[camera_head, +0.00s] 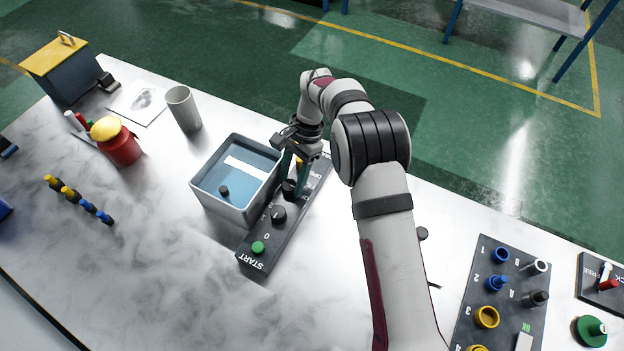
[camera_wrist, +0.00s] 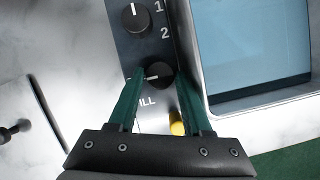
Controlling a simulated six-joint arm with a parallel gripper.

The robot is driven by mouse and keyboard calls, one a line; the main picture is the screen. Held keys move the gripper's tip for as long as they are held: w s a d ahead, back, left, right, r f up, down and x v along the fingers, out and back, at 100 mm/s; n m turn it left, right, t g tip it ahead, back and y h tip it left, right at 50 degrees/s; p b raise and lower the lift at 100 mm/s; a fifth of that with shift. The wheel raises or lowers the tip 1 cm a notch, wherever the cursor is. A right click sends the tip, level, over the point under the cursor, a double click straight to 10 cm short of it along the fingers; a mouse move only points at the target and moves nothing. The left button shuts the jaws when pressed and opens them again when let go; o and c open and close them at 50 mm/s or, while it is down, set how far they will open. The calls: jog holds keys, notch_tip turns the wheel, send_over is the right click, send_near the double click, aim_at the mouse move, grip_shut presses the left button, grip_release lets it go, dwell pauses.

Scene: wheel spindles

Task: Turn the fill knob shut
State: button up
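The fill knob is a black round knob with a pale pointer line on a dark control panel; it shows in the wrist view (camera_wrist: 159,76) and in the head view (camera_head: 289,190). In the wrist view its line points left, and a partly hidden label ending in "ILL" is printed beside it. My gripper (camera_wrist: 160,72) has its two green fingers on either side of the knob, with the tips close against its sides. Whether they press on it I cannot tell. In the head view my gripper (camera_head: 294,188) reaches down over the panel's far part.
A grey tub (camera_head: 207,200) of blue liquid stands tight along the panel's left side. Another knob (camera_head: 278,213) and a green START button (camera_head: 258,248) sit nearer on the panel. A yellow part (camera_wrist: 177,124) lies by the right finger.

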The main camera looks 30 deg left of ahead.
jog(key=m, duration=0.1)
jog(key=m+y, duration=0.1)
jog(key=m, duration=0.3)
jog(key=shift+s+d+r+t+y, duration=0.1)
jog(key=shift+d+t+y, duration=0.2)
jog(key=shift+t+y, duration=0.1)
jog(key=w+d+r+m, duration=0.1)
jog(key=w+d+r, duration=0.1)
jog(key=r, duration=0.5)
jog(key=w+d+r, duration=0.2)
jog(key=w+r, duration=0.1)
jog(key=r, duration=0.5)
jog(key=s+d+r+t, duration=0.1)
jog(key=s+d+r, duration=0.1)
jog(key=s+d, duration=0.5)
jog(key=s+d+r+t, duration=0.2)
jog(key=s+d, duration=0.5)
jog(key=d, duration=0.5)
jog(key=shift+d+r+n, duration=0.2)
jog(key=shift+r+n, duration=0.2)
jog(key=s+d+f+n+h, duration=0.1)
jog(key=s+d+f+n, duration=0.1)
jog(key=s+d, duration=0.4)
jog(key=s+n, duration=0.1)
jog(key=s, duration=0.3)
jog(key=shift+s+d+f, duration=0.2)
jog(key=shift+d+f, duration=0.15)
jog(key=shift+f, duration=0.05)
